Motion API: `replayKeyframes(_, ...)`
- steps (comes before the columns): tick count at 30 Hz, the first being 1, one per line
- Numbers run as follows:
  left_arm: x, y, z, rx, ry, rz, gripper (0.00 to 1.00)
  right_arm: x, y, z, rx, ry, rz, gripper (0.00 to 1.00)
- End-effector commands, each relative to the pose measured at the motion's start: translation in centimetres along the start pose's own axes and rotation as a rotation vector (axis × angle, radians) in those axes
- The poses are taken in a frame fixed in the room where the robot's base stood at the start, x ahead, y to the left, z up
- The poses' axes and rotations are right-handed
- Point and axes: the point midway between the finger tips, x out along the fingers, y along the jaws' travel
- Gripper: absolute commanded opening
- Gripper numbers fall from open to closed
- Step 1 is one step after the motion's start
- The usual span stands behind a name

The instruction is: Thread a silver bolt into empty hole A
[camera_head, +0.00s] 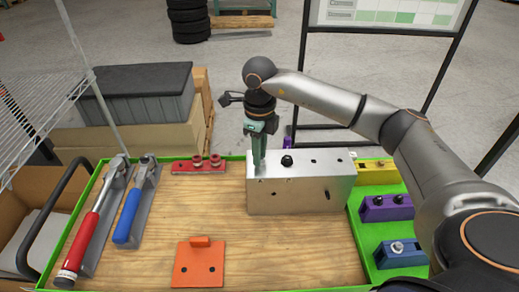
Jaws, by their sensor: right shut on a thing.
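The silver metal block (300,194) stands on the wooden table top. Its top face has a dark bolt (287,161) and small dark holes to the right of it; I cannot read any hole letters. My right gripper (259,160) points straight down at the left end of the block's top. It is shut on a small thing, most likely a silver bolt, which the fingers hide. I cannot tell whether that thing touches the block. Another silver bolt (397,247) sits in the blue holder (402,258) at the lower right. My left gripper is out of view.
Purple (386,210) and yellow (376,172) holders stand right of the block. A red holder (199,167) is behind left. Red-handled (92,225) and blue-handled (129,215) wrenches lie on the left. An orange plate (199,266) lies in front. The table's middle left is clear.

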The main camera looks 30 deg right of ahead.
Motion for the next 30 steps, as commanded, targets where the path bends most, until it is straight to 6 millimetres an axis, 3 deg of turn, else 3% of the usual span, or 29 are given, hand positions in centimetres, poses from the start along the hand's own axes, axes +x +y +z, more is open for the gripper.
replayKeyframes(7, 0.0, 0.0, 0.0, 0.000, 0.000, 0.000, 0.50, 0.6, 0.3, -0.1, 0.015, 0.011, 0.008, 0.00)
replayKeyframes(8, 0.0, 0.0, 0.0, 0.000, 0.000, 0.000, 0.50, 0.6, 0.3, -0.2, 0.014, 0.011, 0.008, 0.25)
replayKeyframes(17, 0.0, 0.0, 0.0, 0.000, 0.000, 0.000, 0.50, 0.5, 0.2, -0.2, 0.015, 0.010, 0.004, 0.59)
replayKeyframes(30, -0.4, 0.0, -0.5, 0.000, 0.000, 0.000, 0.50, -0.6, 0.0, -0.1, 0.016, 0.003, 0.001, 0.59)
